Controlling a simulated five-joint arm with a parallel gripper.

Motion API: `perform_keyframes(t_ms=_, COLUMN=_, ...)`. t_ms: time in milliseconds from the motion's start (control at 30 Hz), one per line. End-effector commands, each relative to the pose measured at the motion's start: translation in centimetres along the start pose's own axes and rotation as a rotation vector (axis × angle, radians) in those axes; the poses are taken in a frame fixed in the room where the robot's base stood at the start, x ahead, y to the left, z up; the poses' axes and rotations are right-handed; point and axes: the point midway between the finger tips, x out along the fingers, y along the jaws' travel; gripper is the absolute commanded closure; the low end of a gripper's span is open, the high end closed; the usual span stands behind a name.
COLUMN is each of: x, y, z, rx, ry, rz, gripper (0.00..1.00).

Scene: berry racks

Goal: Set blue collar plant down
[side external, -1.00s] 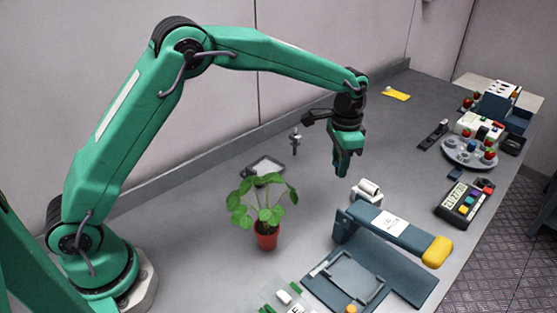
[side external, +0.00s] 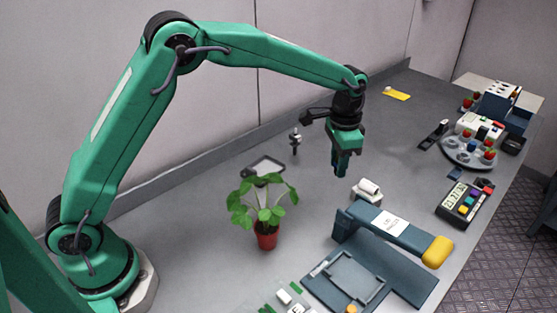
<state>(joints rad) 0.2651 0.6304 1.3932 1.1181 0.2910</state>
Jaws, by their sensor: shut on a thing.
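My gripper (side external: 340,170) hangs pointing down above the middle of the bench. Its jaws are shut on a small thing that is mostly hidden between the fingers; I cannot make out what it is. A leafy green plant (side external: 264,196) stands upright in a red pot (side external: 267,236) on the bench, to the left of and nearer than my gripper. The plant is apart from the gripper. I cannot make out a blue collar on it.
A blue-grey press with a yellow-ended lever (side external: 437,251) stands at the front right. A small white roll device (side external: 367,189) is below my gripper to the right. A timer (side external: 464,202) and a round berry rack (side external: 468,153) stand further right. Bench behind the gripper is mostly clear.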

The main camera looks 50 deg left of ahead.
Motion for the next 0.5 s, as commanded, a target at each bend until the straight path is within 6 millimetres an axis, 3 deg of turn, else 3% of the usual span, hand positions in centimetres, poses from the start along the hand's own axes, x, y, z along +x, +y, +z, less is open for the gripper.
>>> perform_keyframes(t_ms=267, x=-1.1, y=-1.0, z=3.5, rx=-0.022, ry=0.001, rz=0.0, gripper=0.93)
perform_keyframes(t_ms=500, x=-2.0, y=-1.8, z=8.6, rx=-0.048, ry=0.0, rz=0.0, gripper=0.93)
